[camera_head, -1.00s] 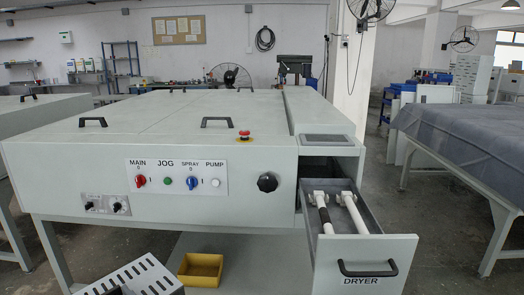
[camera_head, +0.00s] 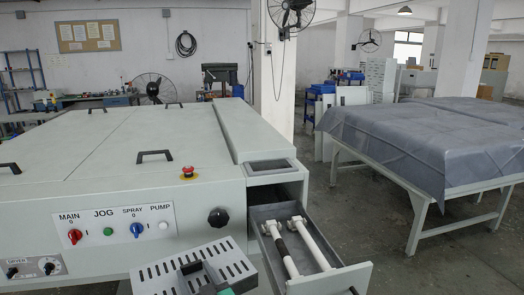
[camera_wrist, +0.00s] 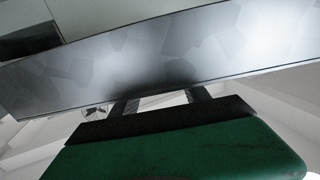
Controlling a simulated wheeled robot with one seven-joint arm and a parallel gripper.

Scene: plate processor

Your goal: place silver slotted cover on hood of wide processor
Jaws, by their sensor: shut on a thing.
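The silver slotted cover (camera_head: 232,268) is low in the head view, in front of the wide processor's (camera_head: 110,235) control face and left of its open drawer. My gripper (camera_head: 193,268) is shut on the cover, and its dark and green parts hide the cover's middle. In the wrist view the cover's smooth grey side (camera_wrist: 130,55) spans the picture above my gripper (camera_wrist: 160,103). The cover is tilted there. The processor's hood is a flat pale top (camera_head: 120,130) with black handles. The cover is apart from the hood, nearer to me and lower in the picture.
A red emergency button (camera_head: 188,172) stands on the hood's front edge. A table under a grey sheet (camera_head: 400,135) is at right, with open floor between.

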